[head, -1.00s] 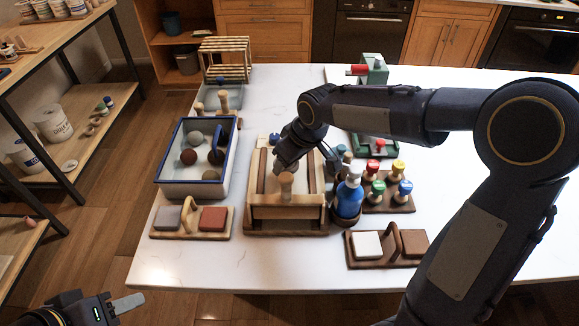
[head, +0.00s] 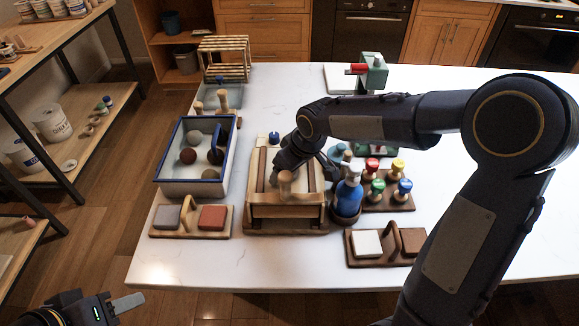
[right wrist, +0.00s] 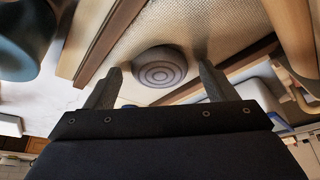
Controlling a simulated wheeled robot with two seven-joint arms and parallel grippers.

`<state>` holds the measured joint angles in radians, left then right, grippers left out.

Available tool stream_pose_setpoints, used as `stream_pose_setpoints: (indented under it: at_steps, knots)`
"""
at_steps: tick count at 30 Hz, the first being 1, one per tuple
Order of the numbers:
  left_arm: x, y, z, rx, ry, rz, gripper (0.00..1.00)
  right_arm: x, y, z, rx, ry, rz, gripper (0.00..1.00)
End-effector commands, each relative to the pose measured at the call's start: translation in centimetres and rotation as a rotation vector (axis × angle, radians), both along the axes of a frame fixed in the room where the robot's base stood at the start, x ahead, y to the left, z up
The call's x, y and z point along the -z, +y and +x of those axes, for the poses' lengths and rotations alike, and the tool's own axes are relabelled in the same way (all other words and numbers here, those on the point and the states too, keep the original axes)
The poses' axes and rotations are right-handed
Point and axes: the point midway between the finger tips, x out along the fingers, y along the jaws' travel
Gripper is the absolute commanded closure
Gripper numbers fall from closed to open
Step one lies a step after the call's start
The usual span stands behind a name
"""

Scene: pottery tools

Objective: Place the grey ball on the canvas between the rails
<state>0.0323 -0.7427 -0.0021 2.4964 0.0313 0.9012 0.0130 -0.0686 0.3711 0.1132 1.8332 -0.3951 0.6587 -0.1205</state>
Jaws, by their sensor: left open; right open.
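The grey ball (right wrist: 159,66) shows in the right wrist view, with ringed ridges, on the woven canvas (right wrist: 205,25) between a dark left rail (right wrist: 108,42) and a dark right rail (right wrist: 226,66). My right gripper (right wrist: 157,88) is open, its fingers either side of the ball with gaps visible. In the head view my right gripper (head: 284,166) is low over the wooden frame (head: 288,212) and hides the ball. The left rail (head: 261,170) shows there too. My left gripper (head: 128,303) is open and empty at the bottom left, off the table.
A blue-rimmed tray (head: 190,189) with several balls stands left of the frame. A blue bottle (head: 349,197) stands close at its right, near coloured-knob stamps (head: 402,187). Block holders (head: 184,232) sit in front. The table's front strip is clear.

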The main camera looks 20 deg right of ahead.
Motion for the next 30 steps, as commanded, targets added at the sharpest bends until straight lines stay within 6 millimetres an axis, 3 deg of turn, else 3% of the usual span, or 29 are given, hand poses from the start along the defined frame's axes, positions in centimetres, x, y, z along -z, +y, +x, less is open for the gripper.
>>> stream_pose_setpoints:
  at_steps: [5, 21, 30]
  knots:
    - [-0.3, 0.0, 0.0, 0.000, 0.000, 0.000, 0.55, -0.9, -0.1, -0.1, 0.001, -0.002, 0.000, 0.22]
    - [-0.1, 0.0, 0.0, 0.000, 0.000, 0.000, 0.55, -10.3, -2.0, -3.5, 0.000, -0.004, 0.001, 0.22]
    - [-0.1, 0.0, 0.0, 0.000, 0.000, 0.000, 0.55, -11.4, -2.2, -4.0, -0.001, 0.000, 0.000, 0.22]
